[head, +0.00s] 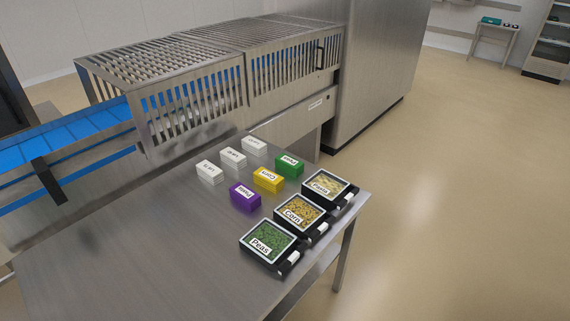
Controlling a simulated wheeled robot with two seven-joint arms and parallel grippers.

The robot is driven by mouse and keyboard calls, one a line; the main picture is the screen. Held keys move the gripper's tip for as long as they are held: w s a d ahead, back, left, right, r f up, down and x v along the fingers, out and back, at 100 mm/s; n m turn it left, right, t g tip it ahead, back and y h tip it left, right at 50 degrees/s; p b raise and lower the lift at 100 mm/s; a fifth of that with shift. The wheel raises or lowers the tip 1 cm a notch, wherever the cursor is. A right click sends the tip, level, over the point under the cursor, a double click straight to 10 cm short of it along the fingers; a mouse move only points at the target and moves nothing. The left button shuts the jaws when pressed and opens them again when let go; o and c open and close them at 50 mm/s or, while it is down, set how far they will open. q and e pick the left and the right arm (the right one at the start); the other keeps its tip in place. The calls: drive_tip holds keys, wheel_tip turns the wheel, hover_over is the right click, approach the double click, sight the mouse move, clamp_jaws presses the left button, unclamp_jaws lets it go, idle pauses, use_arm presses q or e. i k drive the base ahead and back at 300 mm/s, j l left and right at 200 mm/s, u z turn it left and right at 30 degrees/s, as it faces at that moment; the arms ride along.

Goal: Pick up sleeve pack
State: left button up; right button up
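Several small box-shaped packs stand on the steel table (130,270); which one is the sleeve pack I cannot tell for sure. The coloured ones are a purple box (245,197), a yellow box (268,180) labelled Corn and a green box (289,166). Left of them is a row of three white boxes, the near white box (210,173), the middle white box (233,158) and the far white box (254,147), their print too small to read surely. Neither of my grippers is in view.
Three black trays line the table's right edge: Peas tray (287,267), Corn tray (318,236) and a far tray (346,200) of pale food. A slatted machine guard (200,97) and blue conveyor (75,146) stand behind. The table's left and front are clear.

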sight(294, 167)
drive_tip(key=i+l+u, duration=0.1)
drive_tip(key=u, duration=0.7)
drive_tip(key=i+l+u, duration=0.2)
drive_tip(key=l+u, duration=0.2)
drive_tip(key=l, duration=0.7)
drive_tip(key=l+u, duration=0.4)
drive_tip(key=l, duration=0.75)
